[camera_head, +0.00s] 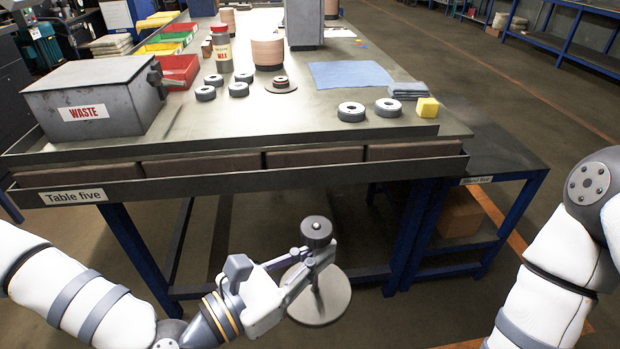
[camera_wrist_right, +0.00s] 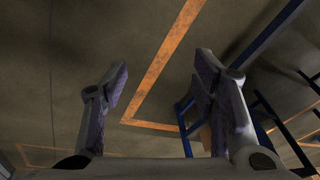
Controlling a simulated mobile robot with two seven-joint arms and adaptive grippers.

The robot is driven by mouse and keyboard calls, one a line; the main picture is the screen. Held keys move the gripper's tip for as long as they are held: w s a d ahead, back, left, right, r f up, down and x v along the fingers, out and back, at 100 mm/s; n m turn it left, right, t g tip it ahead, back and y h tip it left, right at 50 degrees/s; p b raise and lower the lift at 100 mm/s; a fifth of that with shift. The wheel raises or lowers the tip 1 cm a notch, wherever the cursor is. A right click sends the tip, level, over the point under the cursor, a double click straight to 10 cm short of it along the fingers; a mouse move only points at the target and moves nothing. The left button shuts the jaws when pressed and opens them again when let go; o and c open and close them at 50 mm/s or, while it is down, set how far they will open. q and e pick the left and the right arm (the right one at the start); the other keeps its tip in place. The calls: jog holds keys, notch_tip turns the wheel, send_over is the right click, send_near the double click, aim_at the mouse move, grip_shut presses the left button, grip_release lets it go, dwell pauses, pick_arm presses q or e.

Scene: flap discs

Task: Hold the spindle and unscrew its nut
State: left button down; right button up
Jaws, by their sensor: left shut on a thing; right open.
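My left gripper (camera_head: 318,258) is shut on the spindle, which it holds upright in front of the table, above the floor. A dark round nut (camera_head: 316,230) sits at the top of the spindle, just above the fingers. Below the fingers the spindle's thin rod (camera_head: 316,284) runs down to a wide grey disc (camera_head: 332,303). The fingers hide part of the rod. My right gripper (camera_wrist_right: 160,82) is open and empty in the right wrist view, with floor beyond its fingers. In the head view only my right arm shows, at the right edge.
The table (camera_head: 290,118) carries several grey rings (camera_head: 351,112), a stack of brown discs (camera_head: 268,52), a blue cloth (camera_head: 350,75), a yellow block (camera_head: 428,107) and a grey waste box (camera_head: 95,95). A lower side table (camera_head: 495,150) stands at right. Floor is open between my arms.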

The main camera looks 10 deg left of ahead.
jog(key=w+a+r+m+t+h, duration=0.15)
jog(key=w+a+r+m, duration=0.25)
jog(key=w+r+m, duration=0.55)
jog(key=w+a+r+m+t+h, duration=0.15)
jog(key=w+a+r+m, duration=0.25)
jog(key=w+r+m, duration=0.55)
jog(key=s+a+r+m+g+y, duration=0.1)
jog(key=s+a+r+m+g, duration=0.1)
jog(key=a+r+m, duration=0.3)
jog(key=s+a+r+m+g+y, duration=0.1)
jog(key=s+a+r+m+g, duration=0.1)
jog(key=a+r+m, duration=0.3)
jog(key=s+a+r+m+g+y, duration=0.1)
jog(key=a+r+m, duration=0.4)
jog(key=r+m, duration=0.5)
jog(key=shift+s+m+g+y, duration=0.4)
jog(key=shift+s+m+y, duration=0.15)
jog(key=shift+m, duration=0.65)
notch_tip(320, 180, down, 8)
jog(key=shift+r, duration=0.2)
jog(key=shift+c, duration=0.5)
